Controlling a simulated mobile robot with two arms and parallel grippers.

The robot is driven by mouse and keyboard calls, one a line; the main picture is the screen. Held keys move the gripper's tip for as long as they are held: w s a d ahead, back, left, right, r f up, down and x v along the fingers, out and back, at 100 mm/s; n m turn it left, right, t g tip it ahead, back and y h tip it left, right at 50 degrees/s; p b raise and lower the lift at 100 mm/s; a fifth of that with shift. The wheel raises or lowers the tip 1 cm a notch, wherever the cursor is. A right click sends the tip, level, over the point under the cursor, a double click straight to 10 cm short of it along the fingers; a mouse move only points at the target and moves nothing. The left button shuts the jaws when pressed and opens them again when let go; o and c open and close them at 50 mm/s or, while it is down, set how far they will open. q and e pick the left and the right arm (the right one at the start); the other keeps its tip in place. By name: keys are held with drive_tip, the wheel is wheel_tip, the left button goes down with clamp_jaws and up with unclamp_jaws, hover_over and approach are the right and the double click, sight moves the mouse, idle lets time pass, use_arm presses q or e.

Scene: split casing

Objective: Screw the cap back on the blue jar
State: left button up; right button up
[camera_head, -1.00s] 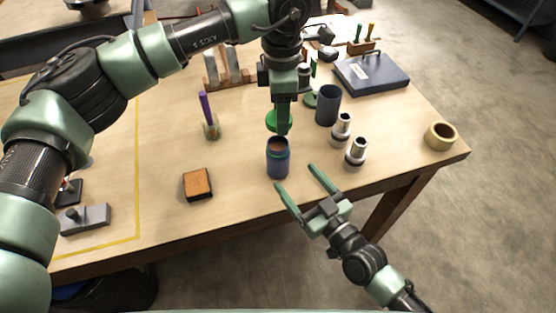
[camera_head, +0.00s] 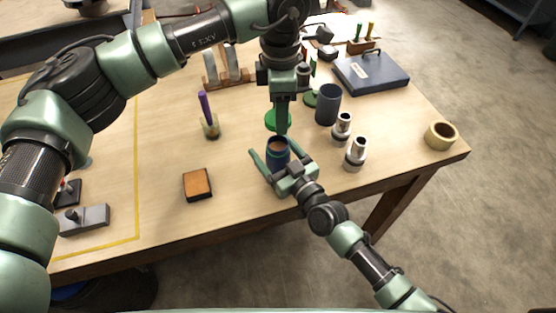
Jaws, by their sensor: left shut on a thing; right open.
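The blue jar (camera_head: 277,158) stands upright and uncapped near the table's front edge, with brownish contents showing at its mouth. My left gripper (camera_head: 282,129) comes down from above and is shut on the green cap (camera_head: 272,121), which shows around its fingers just above and behind the jar mouth in the picture. The far finger is hidden. My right gripper (camera_head: 276,160) is open, with one finger on each side of the jar. Whether its fingers touch the jar cannot be told.
Two metal-and-black cylinders (camera_head: 355,153) and a dark blue cup (camera_head: 328,104) stand right of the jar. An orange-topped block (camera_head: 197,184) and a holder with a purple tool (camera_head: 210,129) are to the left. A tape roll (camera_head: 440,135) lies near the right corner.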

clamp_jaws()
use_arm(q)
hover_over(280, 149)
drive_tip(key=shift+w+f, duration=0.1)
drive_tip(key=shift+f, duration=2.4)
drive_tip(key=shift+f, duration=0.9)
drive_tip(key=shift+f, duration=0.6)
